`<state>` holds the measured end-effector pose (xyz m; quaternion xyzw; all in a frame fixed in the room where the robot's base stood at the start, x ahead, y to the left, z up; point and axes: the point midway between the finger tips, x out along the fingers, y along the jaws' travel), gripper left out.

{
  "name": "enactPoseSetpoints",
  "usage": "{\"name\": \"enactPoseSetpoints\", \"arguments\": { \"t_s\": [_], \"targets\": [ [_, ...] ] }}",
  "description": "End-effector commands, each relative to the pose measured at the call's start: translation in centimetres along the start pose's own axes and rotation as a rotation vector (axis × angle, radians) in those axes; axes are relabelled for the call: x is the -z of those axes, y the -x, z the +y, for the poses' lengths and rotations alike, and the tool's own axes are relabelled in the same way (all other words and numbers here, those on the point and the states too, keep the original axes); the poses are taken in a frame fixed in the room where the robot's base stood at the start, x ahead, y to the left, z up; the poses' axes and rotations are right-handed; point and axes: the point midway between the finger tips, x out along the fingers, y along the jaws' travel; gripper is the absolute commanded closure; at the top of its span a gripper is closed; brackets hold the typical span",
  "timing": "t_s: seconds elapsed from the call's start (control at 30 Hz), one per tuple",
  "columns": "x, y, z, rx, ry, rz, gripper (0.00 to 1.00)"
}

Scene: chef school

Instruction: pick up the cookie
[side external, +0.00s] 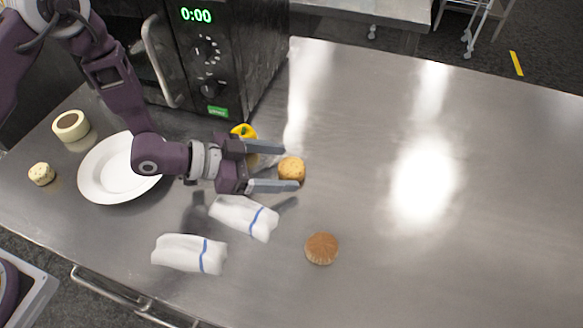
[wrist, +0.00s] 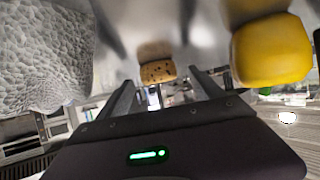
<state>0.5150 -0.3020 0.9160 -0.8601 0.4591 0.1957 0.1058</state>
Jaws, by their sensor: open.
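The cookie (side external: 291,169) is a small, thick, round tan piece on the steel counter. In the wrist view the cookie (wrist: 158,71) shows dark specks and lies ahead, between the lines of the two fingers. My gripper (side external: 289,168) is open, low over the counter, with its fingers pointing right. In the side view the cookie appears between the fingertips, with a gap to each finger. In the wrist view my gripper (wrist: 163,84) holds nothing. Whether the fingertips are level with the cookie is hard to tell.
A yellow pepper (side external: 243,131) is close behind my gripper, and a white cloth (side external: 243,217) close in front. Another cloth (side external: 188,254), a brown bun-like round (side external: 322,248), a white plate (side external: 90,184) and a microwave (side external: 215,60) stand around. The counter's right side is clear.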

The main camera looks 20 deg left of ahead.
Motion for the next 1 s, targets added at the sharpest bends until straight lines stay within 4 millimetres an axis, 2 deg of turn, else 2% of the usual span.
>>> {"name": "enactPoseSetpoints", "arguments": {
  "t_s": [0.1,0.33,0.67,0.87,1.0],
  "targets": [
    [0.0,-1.4,0.1,-0.002,0.000,0.000,0.24],
    [0.0,-1.5,0.1,-0.002,0.002,-0.001,0.26],
    [0.0,-1.5,0.1,-0.002,0.002,-0.001,0.90],
    [0.1,-1.5,0.1,-0.002,0.001,-0.001,0.90],
    [1.3,-0.9,0.0,-0.001,0.000,0.002,0.90]
  ]
}}
